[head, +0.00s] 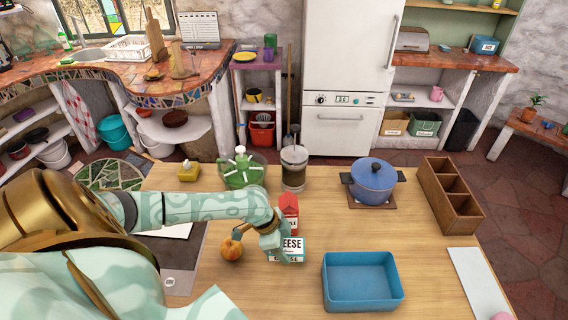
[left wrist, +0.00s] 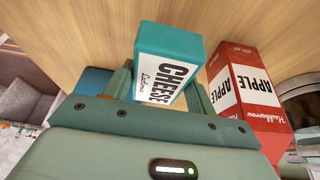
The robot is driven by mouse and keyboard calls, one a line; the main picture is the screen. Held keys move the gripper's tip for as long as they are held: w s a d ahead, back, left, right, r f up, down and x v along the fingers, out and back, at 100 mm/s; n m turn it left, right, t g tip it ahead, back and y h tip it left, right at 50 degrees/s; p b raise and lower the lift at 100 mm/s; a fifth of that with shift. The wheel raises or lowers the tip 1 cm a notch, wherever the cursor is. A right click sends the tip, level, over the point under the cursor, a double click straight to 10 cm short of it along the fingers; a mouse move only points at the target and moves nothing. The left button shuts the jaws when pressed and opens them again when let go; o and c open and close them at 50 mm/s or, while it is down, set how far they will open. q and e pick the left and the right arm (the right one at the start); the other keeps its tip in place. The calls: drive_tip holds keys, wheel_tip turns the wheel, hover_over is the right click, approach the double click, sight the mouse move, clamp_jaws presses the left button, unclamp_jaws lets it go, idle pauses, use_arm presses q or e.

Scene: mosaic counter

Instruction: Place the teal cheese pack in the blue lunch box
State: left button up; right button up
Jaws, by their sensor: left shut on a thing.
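The teal cheese pack (head: 287,251) with a white label is in my left gripper (head: 275,247), near the middle of the wooden table. In the left wrist view the cheese pack (left wrist: 167,65) sits between the two fingers of the left gripper (left wrist: 165,85), which is shut on it. I cannot tell whether the pack touches the table. The blue lunch box (head: 362,282) is open and looks empty, to the right of the pack and nearer the front. A blue patch, perhaps the lunch box (left wrist: 92,82), shows behind the left finger in the wrist view. My right gripper is not in view.
A red apple juice carton (head: 289,207) stands just behind the pack; it also shows in the wrist view (left wrist: 247,95). An orange fruit (head: 230,249) lies left of the gripper. A blue pot (head: 373,182) and wooden divided box (head: 449,200) stand behind. Table between pack and lunch box is clear.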

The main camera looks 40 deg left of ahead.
use_arm(q)
drive_tip(key=s+d+r+p, duration=0.2)
drive_tip(key=s+d+r, duration=0.6)
drive_tip(key=s, duration=0.1)
drive_tip(key=r+n+t+y, duration=0.1)
drive_tip(key=r+n+y, duration=0.1)
drive_tip(key=n, duration=0.3)
hover_over(362, 283)
drive_tip(key=s+d, duration=0.3)
drive_tip(key=d, duration=0.1)
drive_tip(key=w+d+f+n+y+b, duration=0.1)
drive_tip(key=w+d+n, duration=0.1)
drive_tip(key=n, duration=0.2)
drive_tip(key=a+f+n+y+b, duration=0.1)
drive_tip(key=f+n, duration=0.2)
drive_tip(key=f, duration=0.1)
drive_tip(key=a+f+n+y+b, duration=0.1)
drive_tip(key=a+f+n+b, duration=0.1)
drive_tip(key=f+n, duration=0.1)
drive_tip(key=a+f+n+y+b, duration=0.1)
drive_tip(key=a+f+n, duration=0.1)
drive_tip(key=f, duration=0.4)
drive_tip(key=shift+s+n, duration=0.15)
drive_tip(key=shift+n, duration=0.35)
